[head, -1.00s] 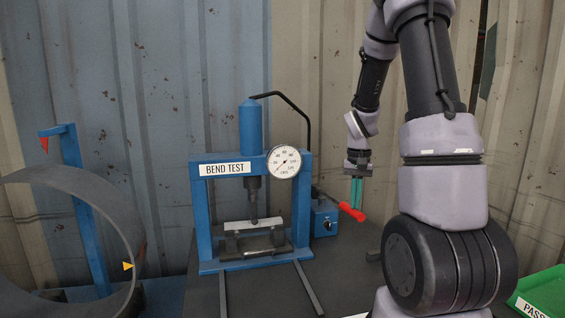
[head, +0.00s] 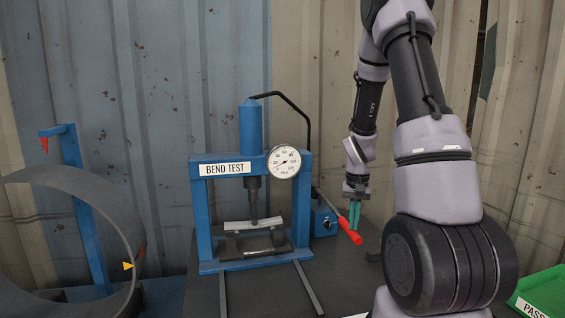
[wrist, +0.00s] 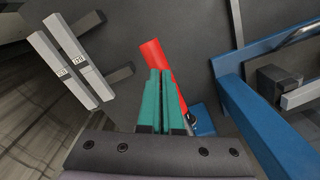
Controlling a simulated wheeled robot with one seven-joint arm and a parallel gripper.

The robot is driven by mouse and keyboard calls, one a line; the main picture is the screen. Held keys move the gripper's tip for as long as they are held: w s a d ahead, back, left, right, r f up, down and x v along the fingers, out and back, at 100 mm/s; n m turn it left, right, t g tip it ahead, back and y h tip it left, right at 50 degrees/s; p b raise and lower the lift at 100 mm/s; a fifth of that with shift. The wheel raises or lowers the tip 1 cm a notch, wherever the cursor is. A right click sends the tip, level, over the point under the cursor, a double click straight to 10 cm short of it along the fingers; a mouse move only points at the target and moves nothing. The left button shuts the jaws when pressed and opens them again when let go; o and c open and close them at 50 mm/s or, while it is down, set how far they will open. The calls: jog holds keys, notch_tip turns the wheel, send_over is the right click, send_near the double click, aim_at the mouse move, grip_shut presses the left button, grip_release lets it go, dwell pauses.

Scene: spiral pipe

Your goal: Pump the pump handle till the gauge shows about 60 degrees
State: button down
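The pump handle, a rod with a red grip (head: 349,231), slopes down to the right from the blue pump box (head: 324,220). My gripper (head: 355,224) points down with its teal fingers close together, tips at the red grip. In the wrist view the fingers (wrist: 161,75) look shut, with the red grip (wrist: 152,52) passing behind them rather than clearly between them. The grey specimen (head: 253,226) under the ram is slightly bowed.
The blue press frame (head: 203,225) labelled BEND TEST stands left of the pump, with two rails running forward. A large grey ring (head: 118,220) and blue post stand at left. A green tray (head: 545,292) is at lower right. Grey bars (wrist: 62,60) show in the wrist view.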

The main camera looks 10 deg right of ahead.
notch_tip(320, 180, up, 18)
jog(key=w, duration=0.2)
jog(key=shift+w, duration=0.3)
dwell(0.4)
dwell(0.4)
notch_tip(320, 180, down, 10)
jog(key=s, duration=0.2)
jog(key=shift+s+r, duration=0.2)
jog(key=shift+s, duration=0.05)
dwell(0.4)
jog(key=shift+f, duration=0.1)
jog(key=shift+s+f, duration=0.1)
jog(key=shift+f, duration=4.1)
